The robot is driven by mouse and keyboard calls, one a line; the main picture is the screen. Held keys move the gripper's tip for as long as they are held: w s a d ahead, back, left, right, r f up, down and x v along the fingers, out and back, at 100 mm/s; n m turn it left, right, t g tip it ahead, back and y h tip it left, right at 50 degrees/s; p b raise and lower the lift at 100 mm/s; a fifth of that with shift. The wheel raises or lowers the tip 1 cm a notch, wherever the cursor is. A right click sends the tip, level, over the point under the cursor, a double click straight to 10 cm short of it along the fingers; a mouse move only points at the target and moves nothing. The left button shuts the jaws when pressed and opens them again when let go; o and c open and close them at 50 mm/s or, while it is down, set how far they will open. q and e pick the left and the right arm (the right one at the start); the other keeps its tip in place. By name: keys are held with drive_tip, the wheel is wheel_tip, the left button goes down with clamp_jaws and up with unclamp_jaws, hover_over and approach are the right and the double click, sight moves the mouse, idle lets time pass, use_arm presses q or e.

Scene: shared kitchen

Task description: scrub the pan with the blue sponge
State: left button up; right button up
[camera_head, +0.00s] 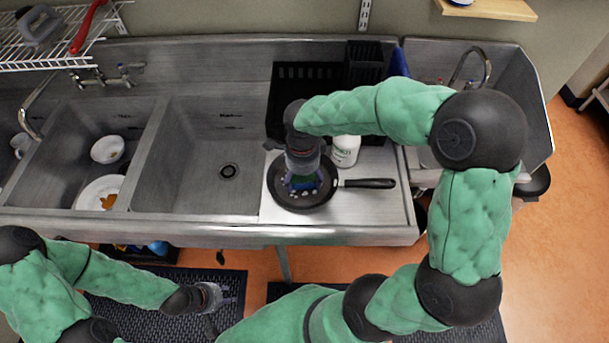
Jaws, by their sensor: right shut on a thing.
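A dark pan (318,198) with a black handle pointing right (372,183) sits on the steel drainboard right of the sinks. Light specks lie on its inner surface. The blue sponge (301,184) is in my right gripper (302,180), inside the pan. The gripper is shut on it and covers most of it from above; I cannot tell how firmly the sponge touches the pan. My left gripper (224,296) hangs low at the left, in front of the sink unit and over the floor mat. Its fingers are apart and empty.
A white bottle (345,151) stands just behind the pan. A black dish rack (300,82) is at the back. The middle sink basin (200,170) is empty; the left basin holds dirty dishes (98,190). Bare steel (385,214) lies right and front of the pan.

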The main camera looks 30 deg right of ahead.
drive_tip(key=shift+s+a, duration=0.2)
drive_tip(key=shift+a, duration=0.4)
drive_tip(key=shift+s+a, duration=0.2)
drive_tip(key=shift+a, duration=0.35)
drive_tip(key=shift+s+d+f, duration=0.1)
drive_tip(key=shift+s+d, duration=0.3)
drive_tip(key=shift+d, duration=0.5)
drive_tip(key=shift+s+d, duration=0.35)
drive_tip(key=shift+d, duration=0.5)
drive_tip(key=shift+w, duration=0.15)
drive_tip(key=shift+w+d, duration=0.35)
drive_tip(key=shift+w, duration=0.35)
drive_tip(key=shift+w+d, duration=0.3)
drive_tip(key=shift+w, duration=0.4)
drive_tip(key=shift+a, duration=0.15)
drive_tip(key=shift+w+a+b, duration=0.2)
drive_tip(key=shift+w+a, duration=0.15)
drive_tip(key=shift+a, duration=0.5)
drive_tip(key=shift+w+a+b, duration=0.2)
drive_tip(key=shift+w+a, duration=0.15)
drive_tip(key=shift+a, duration=0.45)
drive_tip(key=shift+s, duration=0.1)
drive_tip(key=shift+s+d, duration=0.4)
drive_tip(key=shift+s, duration=0.3)
drive_tip(key=shift+s+d, duration=0.35)
drive_tip(key=shift+s, duration=0.4)
drive_tip(key=shift+s+d, duration=0.4)
drive_tip(key=shift+s, duration=0.3)
